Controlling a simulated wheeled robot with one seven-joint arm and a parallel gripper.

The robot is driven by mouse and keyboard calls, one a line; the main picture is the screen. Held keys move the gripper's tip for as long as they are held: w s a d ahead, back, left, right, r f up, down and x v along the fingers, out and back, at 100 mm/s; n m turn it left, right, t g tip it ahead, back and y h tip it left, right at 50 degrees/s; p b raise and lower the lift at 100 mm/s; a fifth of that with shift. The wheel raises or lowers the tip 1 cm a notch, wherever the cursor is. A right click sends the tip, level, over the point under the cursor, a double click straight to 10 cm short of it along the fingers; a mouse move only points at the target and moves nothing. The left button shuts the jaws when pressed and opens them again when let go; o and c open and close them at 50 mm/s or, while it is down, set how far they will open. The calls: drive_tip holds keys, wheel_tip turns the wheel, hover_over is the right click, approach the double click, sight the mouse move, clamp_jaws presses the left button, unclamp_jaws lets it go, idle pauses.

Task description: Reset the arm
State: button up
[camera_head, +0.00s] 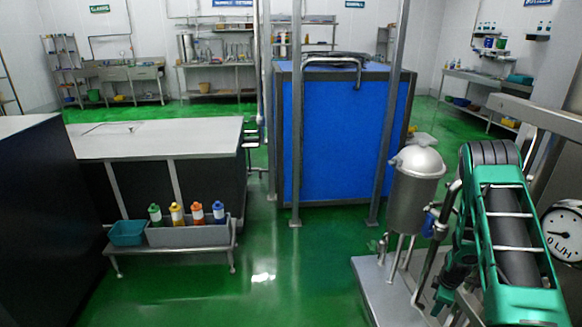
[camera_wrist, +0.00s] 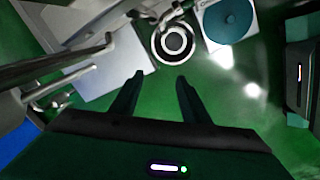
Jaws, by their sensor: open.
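My gripper (camera_wrist: 160,82) shows in the wrist view with its two dark fingers spread apart. It is open and nothing is between the fingers. Green floor lies beyond the fingertips. In the head view my green arm is raised at the right side and the fingertips cannot be made out there.
A steel tank (camera_head: 415,190) on legs stands on a metal base (camera_head: 378,292) close to my arm. A round gauge (camera_head: 562,234) is at the right edge. A blue cabinet (camera_head: 335,140) stands behind, between metal posts. A low bench (camera_head: 180,246) holds several bottles. Green floor (camera_head: 290,275) is clear in the middle.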

drive_tip(key=s+a+r+m, duration=0.1)
drive_tip(key=s+r+m, duration=0.25)
drive_tip(key=r, duration=0.75)
drive_tip(key=s+a+r+m, duration=0.15)
drive_tip(key=s+r, duration=0.25)
drive_tip(key=r, duration=0.6)
drive_tip(key=s+a+r+m, duration=0.1)
drive_tip(key=s+r+m, duration=0.3)
drive_tip(key=r, duration=0.7)
drive_tip(key=s+a+r+m, duration=0.3)
drive_tip(key=s+r, duration=0.1)
drive_tip(key=s, duration=0.4)
drive_tip(key=s+a+r+m+g, duration=0.1)
drive_tip(key=s+a+r+m, duration=0.2)
drive_tip(key=s, duration=0.5)
drive_tip(key=s+a+r+m+y, duration=0.1)
drive_tip(key=s+a+r+m, duration=0.2)
drive_tip(key=s, duration=0.6)
wheel_tip(320, 180, up, 4)
drive_tip(key=shift+a+f+g, duration=0.1)
drive_tip(key=shift+a+g, duration=0.2)
drive_tip(key=shift+a, duration=0.65)
